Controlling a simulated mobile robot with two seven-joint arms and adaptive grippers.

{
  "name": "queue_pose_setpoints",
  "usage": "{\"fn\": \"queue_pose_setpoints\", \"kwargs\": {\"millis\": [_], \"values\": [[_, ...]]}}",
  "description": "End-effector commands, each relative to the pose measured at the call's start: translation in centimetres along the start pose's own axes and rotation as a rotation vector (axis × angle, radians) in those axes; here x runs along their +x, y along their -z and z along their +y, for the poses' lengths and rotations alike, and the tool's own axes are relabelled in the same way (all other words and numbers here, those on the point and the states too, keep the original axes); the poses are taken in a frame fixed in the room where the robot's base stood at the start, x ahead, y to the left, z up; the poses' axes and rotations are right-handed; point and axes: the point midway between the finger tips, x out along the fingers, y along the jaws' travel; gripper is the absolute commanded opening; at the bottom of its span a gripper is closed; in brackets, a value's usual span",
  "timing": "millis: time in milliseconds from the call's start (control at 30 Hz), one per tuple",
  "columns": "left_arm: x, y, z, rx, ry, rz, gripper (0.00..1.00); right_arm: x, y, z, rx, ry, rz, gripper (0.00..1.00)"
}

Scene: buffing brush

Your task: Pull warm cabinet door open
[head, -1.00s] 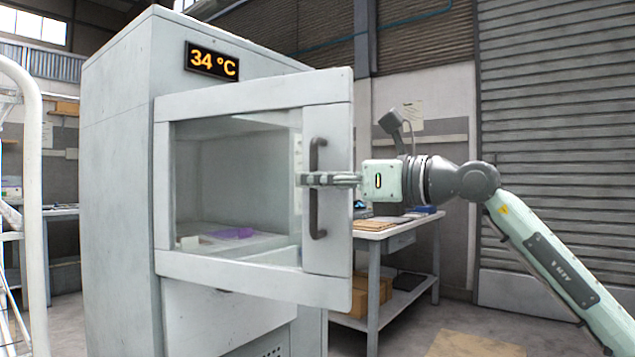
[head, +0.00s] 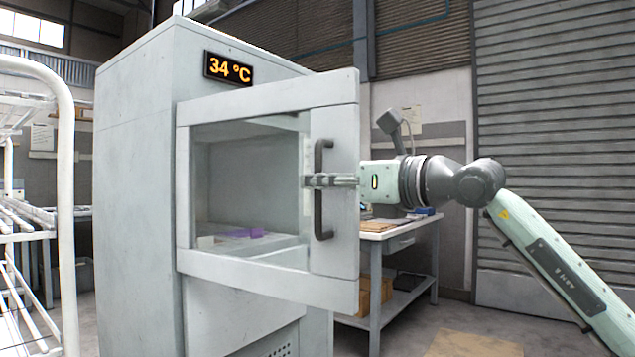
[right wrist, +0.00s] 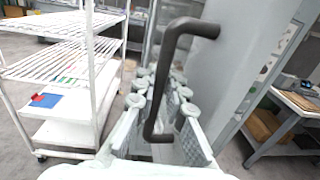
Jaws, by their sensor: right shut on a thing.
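The warm cabinet (head: 140,190) is a tall grey box with a "34 °C" display (head: 228,68). Its windowed door (head: 336,262) stands partly open, swung out on the right side, with the inside visible through the glass. A dark vertical bar handle (head: 322,215) is on the door's right side. My right gripper (head: 312,181) is shut on the handle at about mid-height. In the right wrist view the handle (right wrist: 165,70) passes between the fingers. My left gripper is not in view.
Inside the cabinet lies a purple item (head: 245,233). A white wire rack cart (head: 66,200) stands at the left, close to the cabinet. A workbench (head: 400,232) with boxes beneath stands behind the door at the right. Open floor lies at the lower right.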

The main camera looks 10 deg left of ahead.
Motion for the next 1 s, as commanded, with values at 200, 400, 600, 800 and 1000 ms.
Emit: {"fn": "queue_pose_setpoints", "kwargs": {"millis": [200,400,600,800,1000], "values": [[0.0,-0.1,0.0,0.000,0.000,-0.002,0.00,-0.1,0.2,-0.2,0.000,0.003,0.004,0.14],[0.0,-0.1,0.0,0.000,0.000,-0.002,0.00,-0.1,0.1,-0.1,0.001,0.001,0.002,0.20],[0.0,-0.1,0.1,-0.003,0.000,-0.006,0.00,-0.4,0.1,-0.1,0.001,0.001,0.001,0.20],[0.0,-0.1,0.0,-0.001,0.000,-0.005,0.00,-3.4,0.1,-0.2,0.000,0.004,0.001,0.20],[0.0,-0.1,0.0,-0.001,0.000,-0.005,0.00,-7.8,0.1,-0.2,-0.001,0.005,0.002,0.20]]}}
